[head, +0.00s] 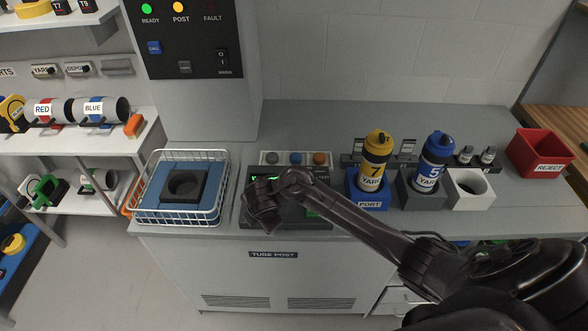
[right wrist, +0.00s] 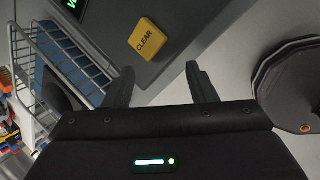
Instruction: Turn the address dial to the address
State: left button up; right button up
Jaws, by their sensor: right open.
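The dark console (head: 318,222) with green screen text stands on the counter in the head view. My right gripper (head: 262,215) is over its left front part, and my wrist and forearm cover much of it. In the right wrist view my right gripper (right wrist: 160,72) is open, with nothing between its fingers. A yellow CLEAR button (right wrist: 145,40) sits on the grey panel (right wrist: 185,25) beyond the fingertips, and a corner of the green-lit screen (right wrist: 70,4) shows at the top. I cannot make out the address dial in either view. My left gripper is not in view.
A white wire basket (head: 222,190) stands left of the console. On the right are a yellow canister (head: 376,160) in a blue PORT holder (head: 368,193), a blue canister (head: 433,160), an empty white holder (head: 472,190) and a red REJECT bin (head: 540,152).

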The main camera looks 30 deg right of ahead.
jog(key=w+d+r+n, duration=0.1)
jog(key=d, duration=0.2)
jog(key=w+d+r+n+h, duration=0.1)
jog(key=w+d, duration=0.1)
jog(key=d, duration=0.1)
jog(key=w+d+r+n+g, duration=0.1)
jog(key=w+d, duration=0.1)
jog(key=d, duration=0.2)
jog(key=shift+r+n+h, duration=0.25)
jog(key=shift+n+h, duration=0.05)
jog(key=shift+n, duration=0.1)
jog(key=shift+n+g+h, duration=0.4)
jog(key=shift+n+g, duration=0.2)
jog(key=shift+n, duration=0.2)
jog(key=d, duration=0.2)
jog(key=w+d+b, duration=0.1)
jog(key=d, duration=0.2)
jog(key=d+b, duration=0.1)
jog(key=d, duration=0.1)
jog(key=shift+w+d+r, duration=0.2)
jog(key=shift+w, duration=0.05)
jog(key=x, duration=0.3)
jog(key=shift+w+d+f, duration=0.1)
jog(key=shift+w+f, duration=0.05)
jog(key=shift+w, duration=0.1)
jog(key=shift+w+d+f, duration=0.1)
jog(key=shift+d+f, duration=0.1)
jog(key=shift+f, duration=0.35)
